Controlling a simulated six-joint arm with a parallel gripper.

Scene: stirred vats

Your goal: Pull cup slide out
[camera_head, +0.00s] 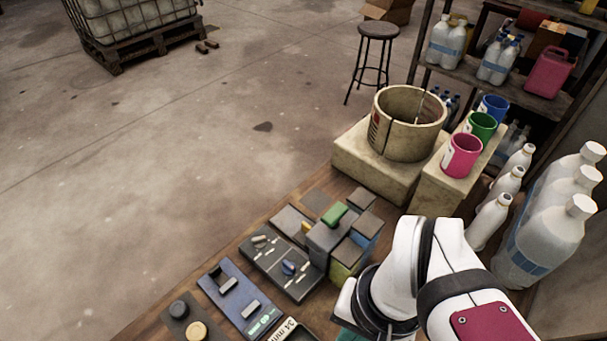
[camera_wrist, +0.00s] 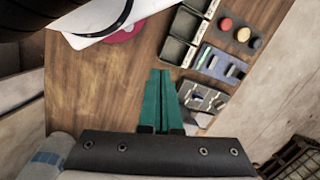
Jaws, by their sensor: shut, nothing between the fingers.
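My gripper (camera_wrist: 161,72) has green fingers that lie together, with nothing between them. They are over bare wood in the wrist view. In the head view my arm hides most of it. A dark panel (camera_head: 280,262) with small handles stands left of my arm, and it also shows right of the fingertips in the wrist view (camera_wrist: 203,98). A blue panel (camera_head: 240,300) with two dark-and-grey levers lies in front of it. Pink (camera_head: 462,156), green (camera_head: 482,127) and blue (camera_head: 493,107) cups stand on a pale block (camera_head: 447,184). I cannot tell which part is the cup slide.
A round tan vat (camera_head: 408,124) stands on a stone block behind the panels. A grey block with a green top piece (camera_head: 334,214) is beside my arm. White bottles (camera_head: 548,230) crowd the right. Bare wood (camera_wrist: 100,85) is free left of the fingers.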

